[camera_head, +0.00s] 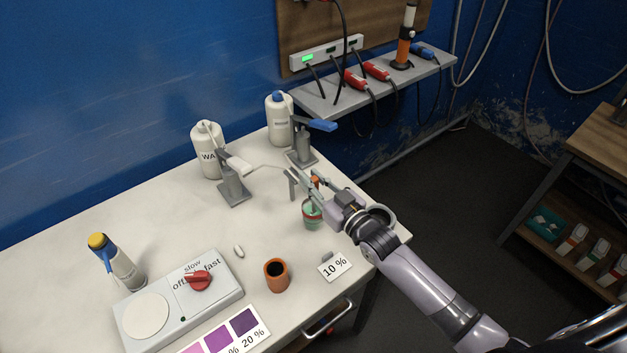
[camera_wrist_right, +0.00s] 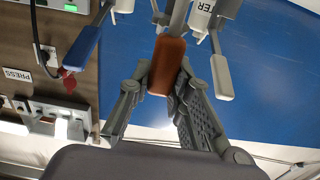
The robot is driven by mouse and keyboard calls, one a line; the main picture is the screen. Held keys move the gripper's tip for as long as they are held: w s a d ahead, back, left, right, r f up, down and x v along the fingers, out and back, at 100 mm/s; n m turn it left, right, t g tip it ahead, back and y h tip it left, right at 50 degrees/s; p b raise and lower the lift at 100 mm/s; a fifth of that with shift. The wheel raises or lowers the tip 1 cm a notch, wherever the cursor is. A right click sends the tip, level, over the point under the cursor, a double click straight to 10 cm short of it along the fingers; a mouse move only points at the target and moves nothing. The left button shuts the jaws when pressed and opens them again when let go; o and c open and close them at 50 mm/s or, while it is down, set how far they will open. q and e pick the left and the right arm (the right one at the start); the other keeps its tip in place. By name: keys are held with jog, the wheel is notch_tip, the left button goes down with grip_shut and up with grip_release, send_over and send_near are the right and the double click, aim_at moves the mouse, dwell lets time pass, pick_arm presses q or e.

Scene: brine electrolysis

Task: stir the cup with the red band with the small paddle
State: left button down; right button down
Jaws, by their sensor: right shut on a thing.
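My right gripper (camera_head: 316,188) is directly above the cup and shut on the orange handle of the small paddle. The handle (camera_wrist_right: 167,62) shows between the fingers in the right wrist view. The paddle's lower end goes down toward the cup's mouth; whether it touches the contents is hidden. My left gripper is in neither view.
The table's right edge is close.

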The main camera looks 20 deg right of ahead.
notch_tip(320, 180, up, 8)
jog(key=p, duration=0.6)
jog(key=shift+f, duration=0.2)
jog(key=shift+r+p, duration=0.95)
jog(key=shift+r, duration=0.4)
jog(key=shift+a, duration=0.1)
